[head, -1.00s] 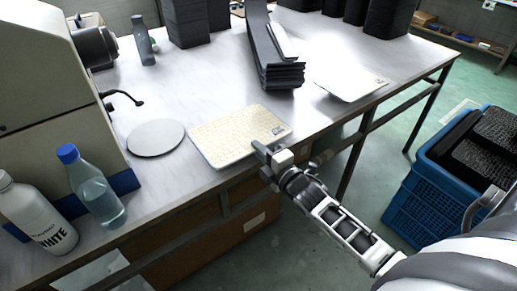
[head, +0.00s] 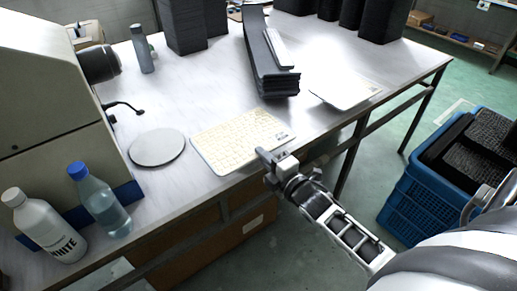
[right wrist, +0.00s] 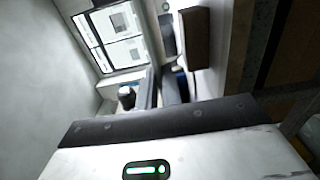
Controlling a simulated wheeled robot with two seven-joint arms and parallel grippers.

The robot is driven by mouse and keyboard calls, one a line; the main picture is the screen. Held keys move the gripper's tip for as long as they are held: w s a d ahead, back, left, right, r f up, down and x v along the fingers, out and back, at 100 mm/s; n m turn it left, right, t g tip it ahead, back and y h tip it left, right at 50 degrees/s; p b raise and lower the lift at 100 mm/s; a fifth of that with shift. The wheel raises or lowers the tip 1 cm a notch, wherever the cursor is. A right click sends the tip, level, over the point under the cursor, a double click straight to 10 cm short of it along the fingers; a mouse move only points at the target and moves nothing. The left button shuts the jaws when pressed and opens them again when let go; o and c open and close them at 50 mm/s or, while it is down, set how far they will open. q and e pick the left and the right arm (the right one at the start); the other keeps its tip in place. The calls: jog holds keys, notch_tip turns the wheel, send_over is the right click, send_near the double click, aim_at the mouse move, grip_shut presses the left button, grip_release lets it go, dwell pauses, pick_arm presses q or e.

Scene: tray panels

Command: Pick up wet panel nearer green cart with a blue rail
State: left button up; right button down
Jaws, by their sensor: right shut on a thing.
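A cream panel (head: 238,136) with a fine grid and a small dark mark at its right corner lies on the table by the front edge. My right gripper (head: 264,156) is at its front edge, near the right corner, and is shut on it. The panel looks flat, and I cannot tell any gap under it. A paler panel (head: 343,91) lies further right, partly over the table edge. I cannot tell which panel is wet. No green cart with a blue rail shows. In the right wrist view my dark fingers (right wrist: 165,88) show, but the panel is not clear there. My left gripper is not in view.
A stack of dark trays (head: 268,60) stands behind the panels. A grey disc (head: 156,147), a clear bottle (head: 100,200) and a white bottle (head: 45,227) are at left by a machine (head: 60,110). A blue crate (head: 412,200) stands on the floor at right.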

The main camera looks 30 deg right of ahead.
jog(key=s+r+p, duration=0.2)
jog(key=s, duration=0.3)
jog(key=shift+s+d+r, duration=0.15)
jog(key=shift+d+r, duration=0.1)
jog(key=shift+r, duration=0.15)
